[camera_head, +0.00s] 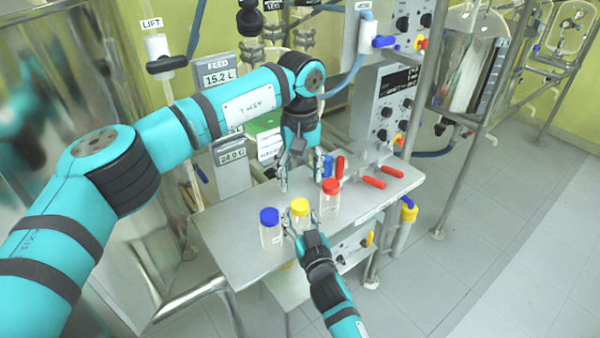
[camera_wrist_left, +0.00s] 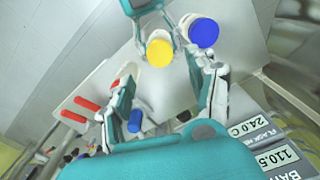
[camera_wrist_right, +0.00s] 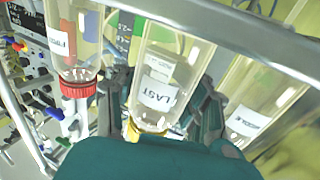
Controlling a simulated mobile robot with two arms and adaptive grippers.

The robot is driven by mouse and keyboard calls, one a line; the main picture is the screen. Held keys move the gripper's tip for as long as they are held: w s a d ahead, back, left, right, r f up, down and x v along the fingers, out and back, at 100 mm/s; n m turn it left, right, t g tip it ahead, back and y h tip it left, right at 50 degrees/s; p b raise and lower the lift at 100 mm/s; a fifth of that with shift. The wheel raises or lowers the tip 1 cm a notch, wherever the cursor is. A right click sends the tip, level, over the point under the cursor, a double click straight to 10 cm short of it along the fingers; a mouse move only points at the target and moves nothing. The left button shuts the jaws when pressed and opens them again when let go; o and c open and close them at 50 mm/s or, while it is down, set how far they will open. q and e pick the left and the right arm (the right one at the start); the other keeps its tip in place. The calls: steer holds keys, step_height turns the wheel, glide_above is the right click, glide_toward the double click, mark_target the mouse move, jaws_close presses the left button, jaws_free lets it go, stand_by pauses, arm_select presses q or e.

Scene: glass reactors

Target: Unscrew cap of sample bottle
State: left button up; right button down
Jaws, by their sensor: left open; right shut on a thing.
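A clear bottle with a yellow cap (camera_head: 299,206) stands on the grey metal table (camera_head: 228,238); its cap shows from above in the left wrist view (camera_wrist_left: 160,50). My right gripper (camera_head: 301,221) is shut around this bottle, below the cap. In the right wrist view the bottle (camera_wrist_right: 168,80) carries a label reading LAST between my fingers. My left gripper (camera_head: 301,181) is open and empty, pointing down above the table, behind and above the yellow cap. In the left wrist view the yellow cap lies just beyond my spread left fingers (camera_wrist_left: 168,82).
A blue-capped bottle (camera_head: 269,228) stands close on the left and a red-capped bottle (camera_head: 330,201) close on the right. Red handles (camera_head: 370,181) and a blue part (camera_head: 328,165) are behind on the right. A control panel (camera_head: 383,108) rises behind. The table's front left is clear.

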mark_target(300, 203)
arm_select(q)
steer(key=shift+f, duration=4)
